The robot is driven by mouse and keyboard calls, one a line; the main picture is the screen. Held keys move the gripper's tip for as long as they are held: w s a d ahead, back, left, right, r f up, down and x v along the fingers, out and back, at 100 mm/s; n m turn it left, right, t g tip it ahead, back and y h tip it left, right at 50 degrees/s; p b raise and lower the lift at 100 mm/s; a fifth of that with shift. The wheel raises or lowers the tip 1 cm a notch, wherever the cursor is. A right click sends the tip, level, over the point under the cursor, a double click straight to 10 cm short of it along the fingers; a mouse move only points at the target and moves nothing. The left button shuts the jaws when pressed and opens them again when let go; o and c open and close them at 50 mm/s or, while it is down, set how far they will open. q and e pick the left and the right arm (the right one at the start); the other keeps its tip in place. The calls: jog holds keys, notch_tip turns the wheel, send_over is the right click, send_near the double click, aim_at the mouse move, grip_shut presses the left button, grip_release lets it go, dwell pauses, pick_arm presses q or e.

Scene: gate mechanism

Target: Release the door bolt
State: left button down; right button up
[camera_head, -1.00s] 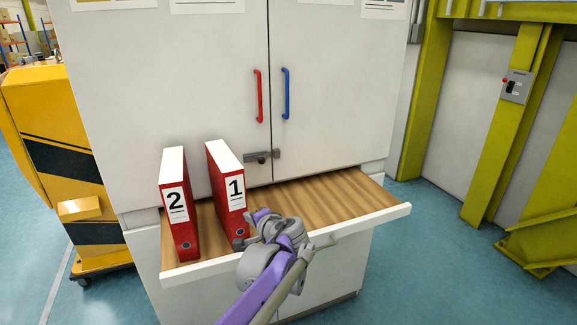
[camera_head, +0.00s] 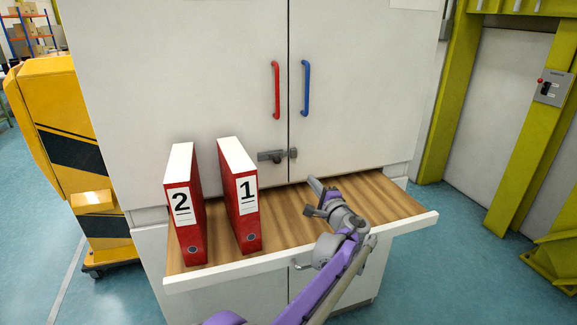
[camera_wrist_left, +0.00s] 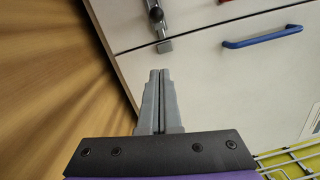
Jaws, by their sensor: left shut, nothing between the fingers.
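The door bolt (camera_head: 277,156) is a small grey metal latch with a dark knob, spanning the gap between the two cabinet doors. It also shows in the left wrist view as a grey bar with a round knob (camera_wrist_left: 156,15). My left gripper (camera_head: 315,186) is below and to the right of the bolt, over the open drawer, apart from it. In the left wrist view, its two grey fingers (camera_wrist_left: 158,75) are closed together and empty, pointing towards the bolt's end. My right gripper is not in view.
The open wooden drawer (camera_head: 385,194) juts out below the doors. Red binders marked 2 (camera_head: 184,212) and 1 (camera_head: 243,206) stand in its left part. A red handle (camera_head: 276,90) and a blue handle (camera_head: 306,88) are above the bolt. The drawer's right part is clear.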

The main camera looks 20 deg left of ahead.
aim_at(275, 158)
pick_arm(q)
jog(key=w+a+r+p, duration=0.1)
jog(key=w+a+p, duration=0.1)
jog(key=w+a, duration=0.4)
jog(key=a, duration=0.3)
jog(key=shift+w+a+r, duration=0.15)
jog(key=shift+w+a, duration=0.1)
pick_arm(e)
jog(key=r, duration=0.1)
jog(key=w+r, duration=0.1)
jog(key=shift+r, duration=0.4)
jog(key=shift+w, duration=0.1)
